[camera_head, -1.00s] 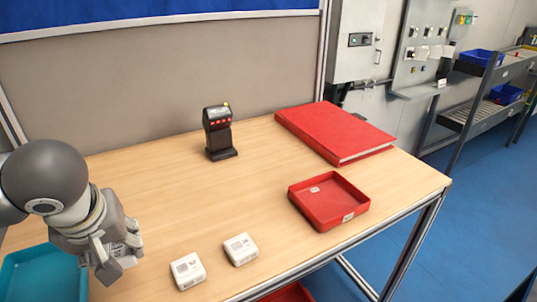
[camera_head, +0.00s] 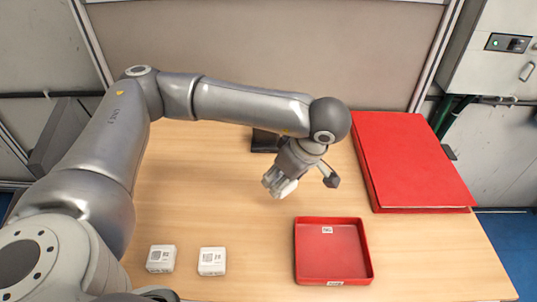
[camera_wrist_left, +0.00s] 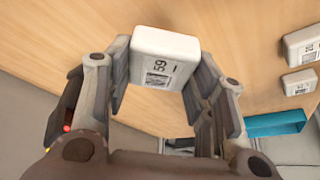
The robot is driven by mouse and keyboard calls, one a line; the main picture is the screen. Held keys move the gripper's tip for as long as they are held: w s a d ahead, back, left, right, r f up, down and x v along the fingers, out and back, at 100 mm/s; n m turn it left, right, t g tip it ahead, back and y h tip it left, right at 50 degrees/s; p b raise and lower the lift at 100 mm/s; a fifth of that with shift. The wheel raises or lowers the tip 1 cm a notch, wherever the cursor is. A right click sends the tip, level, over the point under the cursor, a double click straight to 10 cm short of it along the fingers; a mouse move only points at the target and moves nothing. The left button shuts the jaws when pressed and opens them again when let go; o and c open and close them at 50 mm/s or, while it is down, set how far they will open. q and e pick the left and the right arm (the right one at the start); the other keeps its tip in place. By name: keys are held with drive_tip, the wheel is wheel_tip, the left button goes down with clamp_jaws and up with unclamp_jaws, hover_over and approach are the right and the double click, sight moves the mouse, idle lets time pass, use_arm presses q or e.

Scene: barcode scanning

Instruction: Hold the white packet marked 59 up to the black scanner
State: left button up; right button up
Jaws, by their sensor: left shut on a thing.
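My left gripper (camera_head: 290,183) is shut on the white packet marked 59 (camera_wrist_left: 165,55) and holds it above the table, between the scanner and the red tray. The packet's number and code face the wrist camera. In the head view only a small white part of it (camera_head: 281,186) shows at the fingertips. The black scanner's base (camera_head: 264,141) shows behind my left forearm, which hides its upper part. In the left wrist view the scanner (camera_wrist_left: 62,115) shows partly, beside the left finger, with a red light. My right gripper is not in view.
Two other white packets, one (camera_head: 161,258) and another (camera_head: 212,261), lie near the front edge. A red tray (camera_head: 299,262) stands in front of my gripper. A red binder (camera_head: 412,160) lies at right. A teal bin (camera_wrist_left: 275,123) shows in the wrist view.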

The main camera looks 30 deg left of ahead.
use_arm(q)
drive_tip(key=a+f+n+g, duration=0.1)
drive_tip(key=a+n, duration=0.1)
drive_tip(key=w+a+f+n+g+p, duration=0.1)
drive_tip(key=a+f+n, duration=0.1)
drive_tip(key=n, duration=0.1)
drive_tip(key=a+f+n+g, duration=0.1)
drive_tip(key=a+f+n, duration=0.1)
drive_tip(key=n, duration=0.1)
drive_tip(key=shift+w+a+f+p, duration=0.2)
drive_tip(key=shift+w+a+p, duration=0.05)
drive_tip(key=shift+a+p, duration=0.1)
drive_tip(key=shift+w+a+f+b, duration=0.25)
drive_tip(key=shift+w+f+b, duration=0.15)
drive_tip(key=shift+w+f, duration=0.05)
drive_tip(key=s+r+p, duration=0.1)
drive_tip(key=s+d+r+p, duration=0.2)
drive_tip(key=r+p, duration=0.1)
drive_tip(key=shift+s, duration=0.15)
drive_tip(key=s+d+r+p, duration=0.4)
drive_tip(key=s+r, duration=0.2)
drive_tip(key=s, duration=0.1)
drive_tip(key=shift+s+d+p, duration=0.35)
drive_tip(key=shift+s+d, duration=0.05)
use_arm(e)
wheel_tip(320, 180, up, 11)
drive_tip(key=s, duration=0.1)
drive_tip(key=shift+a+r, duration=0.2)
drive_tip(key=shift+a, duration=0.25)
